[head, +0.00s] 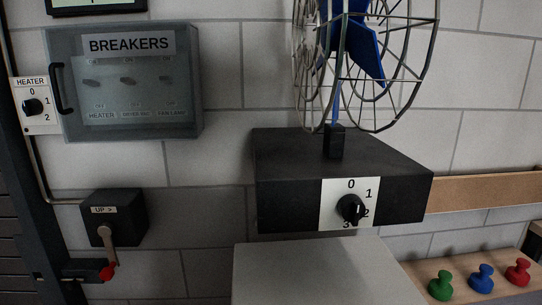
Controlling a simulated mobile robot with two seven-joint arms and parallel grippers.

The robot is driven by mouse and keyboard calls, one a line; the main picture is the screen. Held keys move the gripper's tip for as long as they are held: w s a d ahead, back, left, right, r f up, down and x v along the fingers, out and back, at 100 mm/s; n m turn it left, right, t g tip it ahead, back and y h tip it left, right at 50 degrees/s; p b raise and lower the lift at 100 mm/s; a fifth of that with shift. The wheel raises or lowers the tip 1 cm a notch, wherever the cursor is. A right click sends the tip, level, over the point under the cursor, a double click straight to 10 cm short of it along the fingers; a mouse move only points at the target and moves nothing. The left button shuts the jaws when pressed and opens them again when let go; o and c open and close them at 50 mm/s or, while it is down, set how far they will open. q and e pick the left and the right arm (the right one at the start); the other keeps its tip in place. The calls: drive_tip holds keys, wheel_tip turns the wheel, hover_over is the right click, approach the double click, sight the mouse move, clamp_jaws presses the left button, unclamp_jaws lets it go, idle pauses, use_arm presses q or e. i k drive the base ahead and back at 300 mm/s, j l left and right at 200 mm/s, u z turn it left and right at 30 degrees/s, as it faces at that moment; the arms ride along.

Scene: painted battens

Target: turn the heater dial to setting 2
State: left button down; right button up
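The heater dial (33,107) is a small black knob on a white plate labelled HEATER (30,82) at the far left of the head view. The marks 0, 1 and 2 run from above the knob round its right side. The knob is too small and dark to tell which mark it points to. The plate sits just left of the breaker box and partly beside its black handle. Neither of my grippers is in view.
A closed clear-fronted breaker box (185,118) has a black handle (58,88). Below is a crank box (128,205) marked UP. A fan (365,60) stands on a black base (290,180) with its own dial (350,208). Green, blue and red pegs (481,279) sit lower right.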

sight(32, 107)
drive_tip(key=u, duration=0.45)
drive_tip(key=k+j+u, duration=0.1)
drive_tip(key=u, duration=0.35)
drive_tip(key=k+j+u, duration=0.1)
drive_tip(key=u, duration=0.3)
